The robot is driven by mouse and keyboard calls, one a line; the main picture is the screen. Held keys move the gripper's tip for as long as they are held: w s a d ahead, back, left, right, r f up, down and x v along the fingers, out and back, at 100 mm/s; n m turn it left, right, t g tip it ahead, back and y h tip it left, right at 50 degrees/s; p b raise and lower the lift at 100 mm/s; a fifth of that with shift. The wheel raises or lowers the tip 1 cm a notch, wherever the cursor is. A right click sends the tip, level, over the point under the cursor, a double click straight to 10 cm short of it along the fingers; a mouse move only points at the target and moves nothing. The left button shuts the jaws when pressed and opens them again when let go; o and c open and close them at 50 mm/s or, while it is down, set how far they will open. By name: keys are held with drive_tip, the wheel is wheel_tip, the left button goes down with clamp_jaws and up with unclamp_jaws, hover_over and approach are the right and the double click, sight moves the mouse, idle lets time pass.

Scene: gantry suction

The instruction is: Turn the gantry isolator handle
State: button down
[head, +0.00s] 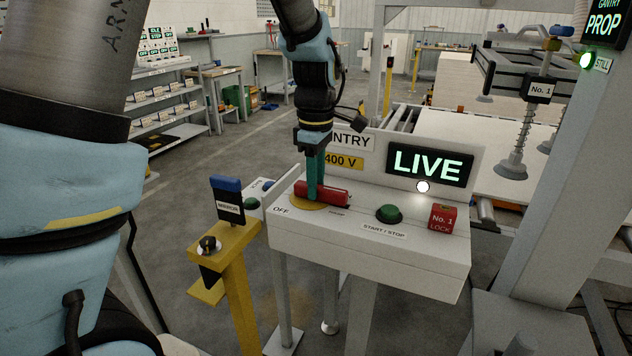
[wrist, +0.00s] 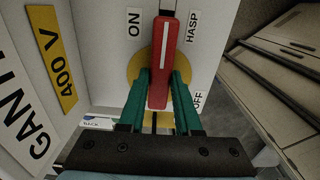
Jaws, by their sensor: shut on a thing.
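The red isolator handle (head: 328,194) sits on a yellow round plate (head: 303,203) on the white control box (head: 370,262). In the head view it lies with its long end to the right, by the HASP label.
A lit LIVE sign (head: 430,166) stands behind the box. A green start/stop button (head: 389,213) and a red No. 1 lock (head: 442,218) are right of the handle. A yellow post (head: 236,262) stands left, and a grey gantry column (head: 560,170) right.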

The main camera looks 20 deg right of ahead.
drive_tip(key=shift+w, duration=0.1)
drive_tip(key=c, duration=0.6)
unclamp_jaws()
wheel_tip(320, 180, up, 11)
drive_tip(key=b, duration=0.2)
drive_tip(key=shift+f, duration=0.1)
drive_tip(key=w+a+f+m, duration=0.2)
drive_tip(key=a+f, duration=0.2)
drive_tip(key=a, duration=0.4)
drive_tip(key=w+a+f+m, duration=0.2)
drive_tip(key=a+f, duration=0.2)
drive_tip(key=a, duration=0.4)
drive_tip(key=s+a+f+m, duration=0.2)
drive_tip(key=a+f, duration=0.1)
drive_tip(key=a, duration=0.3)
drive_tip(key=s+a+f+m+t, duration=0.1)
drive_tip(key=s+a+f+m, duration=0.2)
drive_tip(key=a, duration=0.4)
drive_tip(key=shift+a+t, duration=0.3)
